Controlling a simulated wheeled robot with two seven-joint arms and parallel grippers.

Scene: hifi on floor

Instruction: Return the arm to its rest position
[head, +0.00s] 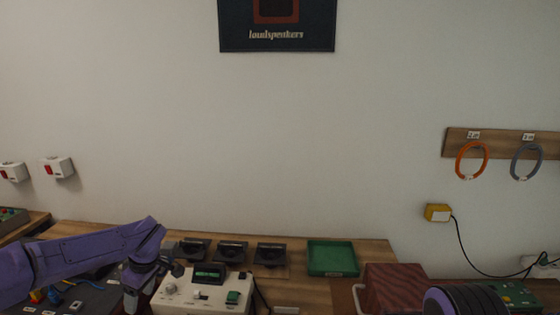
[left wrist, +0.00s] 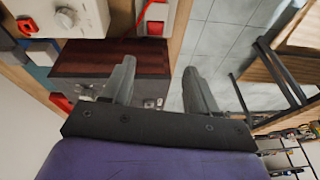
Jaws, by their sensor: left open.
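My left arm comes in from the left in the head view, in purple, and bends down at the front of the bench. My left gripper shows in the left wrist view (left wrist: 161,85), with its two grey fingers wide apart and nothing between them. Beyond the fingers lie a dark red-brown surface and grey floor tiles.
A white instrument (head: 195,290) stands close beside my left arm. Behind it are several black holders (head: 232,252) and a green tray (head: 333,257). A red-brown box (head: 395,287) stands right of the instrument. Wall switches (head: 58,167) are at left. Tiled floor (left wrist: 225,55) is open.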

